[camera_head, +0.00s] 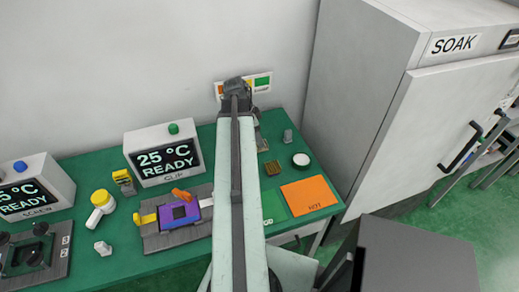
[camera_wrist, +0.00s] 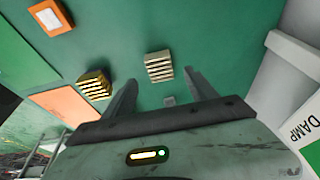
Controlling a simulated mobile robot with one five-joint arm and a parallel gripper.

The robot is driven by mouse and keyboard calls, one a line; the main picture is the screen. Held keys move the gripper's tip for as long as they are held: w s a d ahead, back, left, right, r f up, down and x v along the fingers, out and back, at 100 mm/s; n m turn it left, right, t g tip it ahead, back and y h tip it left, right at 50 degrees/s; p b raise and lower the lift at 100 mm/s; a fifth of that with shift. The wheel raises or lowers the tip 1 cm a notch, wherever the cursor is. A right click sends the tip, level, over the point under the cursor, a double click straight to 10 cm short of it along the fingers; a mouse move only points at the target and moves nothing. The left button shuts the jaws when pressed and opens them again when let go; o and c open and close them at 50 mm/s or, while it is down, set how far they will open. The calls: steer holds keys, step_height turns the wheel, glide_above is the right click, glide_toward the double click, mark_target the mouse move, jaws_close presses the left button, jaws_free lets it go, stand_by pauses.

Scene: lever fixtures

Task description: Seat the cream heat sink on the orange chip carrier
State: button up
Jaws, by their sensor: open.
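The cream heat sink (camera_wrist: 159,66), a small finned block, lies on the green table just beyond my fingertips in the wrist view. My gripper (camera_wrist: 161,78) is open, one finger on each side of the line to the heat sink, and holds nothing. An orange piece with a pale centre (camera_wrist: 50,17), which looks like the orange chip carrier, lies at the upper left of the wrist view. I cannot pick it out in the head view, where my arm covers part of the table.
A gold finned block (camera_wrist: 95,85) lies left of the cream one, near the orange mat (camera_head: 308,195). A small grey post (camera_wrist: 168,100) shows between my fingers. A fixture holds a purple carrier (camera_head: 182,210). A DAMP sign (camera_wrist: 302,135) is at right; the SOAK cabinet (camera_head: 400,110) flanks the table.

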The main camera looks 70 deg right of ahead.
steer(key=b+x, duration=0.4)
steer(key=x, duration=0.1)
steer(key=shift+f, duration=0.1)
jaws_close()
steer(key=shift+r, duration=0.25)
step_height(320, 180, up, 10)
steer(key=p, duration=1)
steer(key=shift+s, duration=0.1)
